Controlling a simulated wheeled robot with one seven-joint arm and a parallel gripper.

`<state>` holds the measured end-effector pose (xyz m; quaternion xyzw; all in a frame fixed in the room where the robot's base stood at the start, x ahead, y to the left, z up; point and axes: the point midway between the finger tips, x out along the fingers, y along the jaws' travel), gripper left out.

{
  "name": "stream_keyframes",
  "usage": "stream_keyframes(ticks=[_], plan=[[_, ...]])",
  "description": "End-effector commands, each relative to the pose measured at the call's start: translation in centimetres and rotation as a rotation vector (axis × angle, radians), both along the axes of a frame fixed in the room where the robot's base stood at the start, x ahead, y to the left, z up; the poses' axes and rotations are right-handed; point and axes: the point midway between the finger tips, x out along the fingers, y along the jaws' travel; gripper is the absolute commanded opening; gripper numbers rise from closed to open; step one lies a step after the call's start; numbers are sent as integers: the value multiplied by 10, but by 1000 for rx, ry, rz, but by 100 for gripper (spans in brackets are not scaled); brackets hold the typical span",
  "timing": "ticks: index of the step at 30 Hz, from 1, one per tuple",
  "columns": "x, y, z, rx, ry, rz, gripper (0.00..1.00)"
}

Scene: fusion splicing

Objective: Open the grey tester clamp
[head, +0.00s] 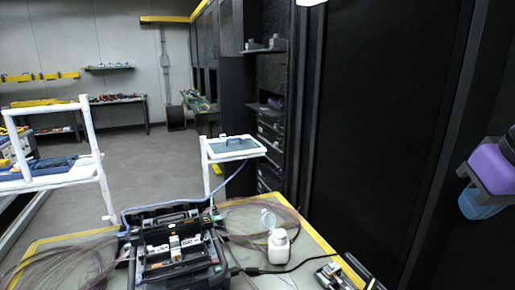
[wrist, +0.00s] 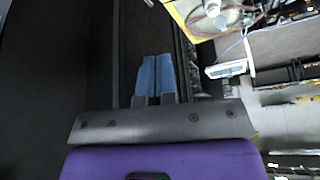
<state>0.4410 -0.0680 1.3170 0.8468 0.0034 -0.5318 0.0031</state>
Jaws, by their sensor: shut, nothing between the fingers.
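My gripper (wrist: 155,75) has its two blue fingers together, with nothing between them, in the wrist view. It also shows at the right edge of the head view (head: 482,206), out beside the black cabinet and well away from the table. A black splicing machine (head: 178,250) stands open on the table, with small white and orange parts in its middle. A small device (head: 334,274) with pale and dark parts lies at the table's front right, partly cut off by the picture edge. I cannot make out which part is the grey tester clamp or whether it is open.
The table (head: 318,246) has a yellow edge and carries coiled fibres, a white bottle (head: 279,246) and a clear cup (head: 268,218). A white stand with a tablet (head: 234,147) is behind it. A tall black cabinet (head: 385,130) fills the right.

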Motion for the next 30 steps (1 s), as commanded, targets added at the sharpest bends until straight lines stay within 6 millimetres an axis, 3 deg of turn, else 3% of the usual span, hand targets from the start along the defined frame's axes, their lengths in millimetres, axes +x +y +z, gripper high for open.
stream_keyframes(ticks=[2,3,8,16,30], plan=[[-7,0,0,3,-9,-6,0],[-9,0,0,4,-10,-8,5],[-12,0,-1,5,-13,-11,38],[7,3,-3,96,29,-88,38],[92,18,-31,426,245,-528,38]])
